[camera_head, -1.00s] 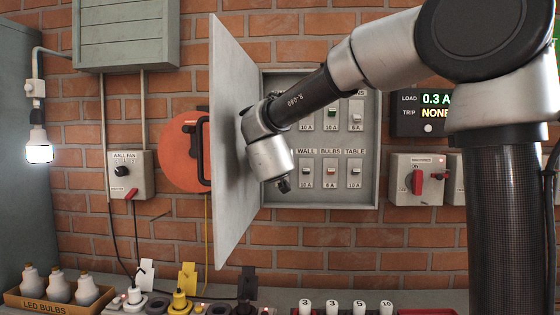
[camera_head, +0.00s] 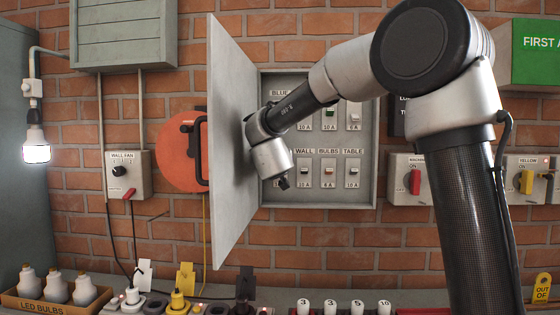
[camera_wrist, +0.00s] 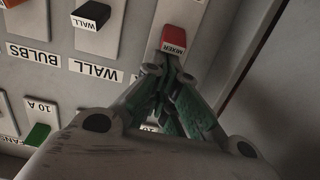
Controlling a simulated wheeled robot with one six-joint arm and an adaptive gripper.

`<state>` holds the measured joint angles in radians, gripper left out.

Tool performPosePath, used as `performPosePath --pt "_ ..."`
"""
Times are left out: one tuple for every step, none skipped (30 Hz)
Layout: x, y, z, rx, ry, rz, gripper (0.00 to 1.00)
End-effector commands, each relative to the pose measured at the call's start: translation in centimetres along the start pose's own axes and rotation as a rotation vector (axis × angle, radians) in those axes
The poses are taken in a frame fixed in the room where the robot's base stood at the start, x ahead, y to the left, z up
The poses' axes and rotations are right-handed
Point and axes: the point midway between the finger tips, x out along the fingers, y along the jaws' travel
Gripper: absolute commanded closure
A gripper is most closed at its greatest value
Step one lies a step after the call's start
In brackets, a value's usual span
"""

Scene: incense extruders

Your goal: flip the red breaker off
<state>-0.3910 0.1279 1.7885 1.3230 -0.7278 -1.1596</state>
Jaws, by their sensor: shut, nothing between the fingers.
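The red breaker (camera_wrist: 174,38), with MIXER on its lever, sits on a pale plate in the wrist view. In the head view my wrist hides it at the lower left of the open panel box (camera_head: 317,199). My gripper (camera_wrist: 164,72) is shut with nothing in it. Its green-grey fingertips are right at the near edge of the red lever in the wrist view; I cannot tell whether they touch. In the head view my gripper (camera_head: 284,183) is in front of the lower breaker row.
A black WALL breaker (camera_wrist: 90,15) is beside the red one, and a green breaker (camera_wrist: 38,136) is at lower left. The open panel door (camera_head: 231,150) stands close left of my wrist. A red rotary switch (camera_head: 415,182) is right of the box.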

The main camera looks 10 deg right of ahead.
Motion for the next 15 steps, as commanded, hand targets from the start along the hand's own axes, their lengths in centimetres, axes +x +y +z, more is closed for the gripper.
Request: performPosePath --pt "-0.06 -0.01 0.05 0.0 0.0 0.0 1.0" --pt "-0.1 -0.01 0.08 0.0 0.0 0.0 1.0" --pt "-0.14 -0.01 0.12 0.0 0.0 0.0 1.0" --pt "-0.16 -0.01 0.15 0.0 0.0 0.0 1.0" --pt "-0.18 -0.01 0.16 0.0 0.0 0.0 1.0" --pt "-0.2 -0.01 0.19 0.0 0.0 0.0 1.0" --pt "-0.21 0.0 0.21 0.0 0.0 0.0 1.0" --pt "-0.23 0.0 0.23 0.0 0.0 0.0 1.0" --pt "-0.26 -0.01 0.26 0.0 0.0 0.0 1.0" --pt "-0.28 0.0 0.28 0.0 0.0 0.0 1.0" --pt "-0.3 0.0 0.31 0.0 0.0 0.0 1.0" --pt "-0.32 0.0 0.34 -0.001 0.0 0.0 1.0" --pt "-0.35 0.0 0.37 -0.001 0.0 0.0 1.0" --pt "-0.37 0.0 0.41 -0.001 0.0 0.0 1.0" --pt "-0.41 0.0 0.47 -0.001 -0.001 0.0 1.0"
